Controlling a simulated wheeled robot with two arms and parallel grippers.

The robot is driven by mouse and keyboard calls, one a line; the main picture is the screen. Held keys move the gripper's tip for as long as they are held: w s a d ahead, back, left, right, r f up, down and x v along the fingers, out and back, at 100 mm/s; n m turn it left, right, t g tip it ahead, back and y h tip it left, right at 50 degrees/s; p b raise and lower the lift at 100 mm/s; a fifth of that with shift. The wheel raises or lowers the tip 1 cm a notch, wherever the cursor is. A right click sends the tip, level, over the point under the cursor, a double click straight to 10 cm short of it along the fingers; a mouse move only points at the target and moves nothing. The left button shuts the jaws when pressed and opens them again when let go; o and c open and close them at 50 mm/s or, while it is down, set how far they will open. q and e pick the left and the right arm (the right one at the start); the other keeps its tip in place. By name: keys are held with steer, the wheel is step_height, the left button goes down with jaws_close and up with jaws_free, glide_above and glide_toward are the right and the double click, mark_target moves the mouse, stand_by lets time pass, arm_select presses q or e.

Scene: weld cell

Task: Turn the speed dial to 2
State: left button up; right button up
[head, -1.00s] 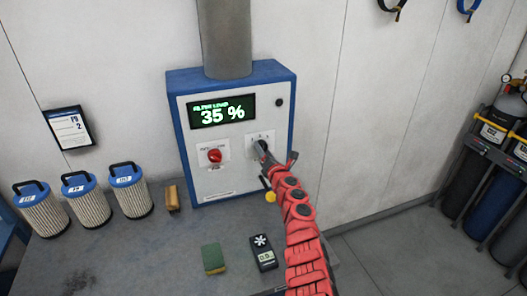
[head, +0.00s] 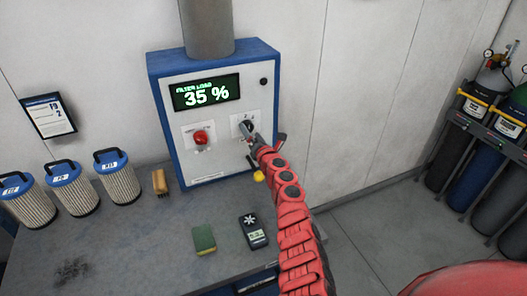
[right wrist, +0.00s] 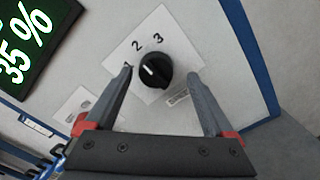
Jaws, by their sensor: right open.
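The speed dial (right wrist: 156,70) is a round black knob with a white mark on a plate numbered 1, 2, 3. Its mark points up and left, toward the 1 and 2 side; I cannot tell exactly which number. In the head view the dial (head: 247,127) is on the right of the cabinet front, partly covered by my right gripper (head: 254,139). In the right wrist view my right gripper (right wrist: 160,76) is open, one finger on each side of the knob, with a visible gap at both sides. My left gripper is not in view.
The blue-edged cabinet (head: 215,163) shows 35 % on its display (head: 206,93). A red knob (head: 200,137) is left of the dial. A sponge (head: 204,238), a meter (head: 253,232) and filters (head: 118,178) stand on the bench (head: 130,240).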

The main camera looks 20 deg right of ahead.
steer(key=s+p, duration=0.4)
steer(key=s, duration=1.2)
steer(key=shift+d+r, duration=0.15)
steer(key=shift+r, duration=0.05)
steer(key=shift+s+f, duration=0.1)
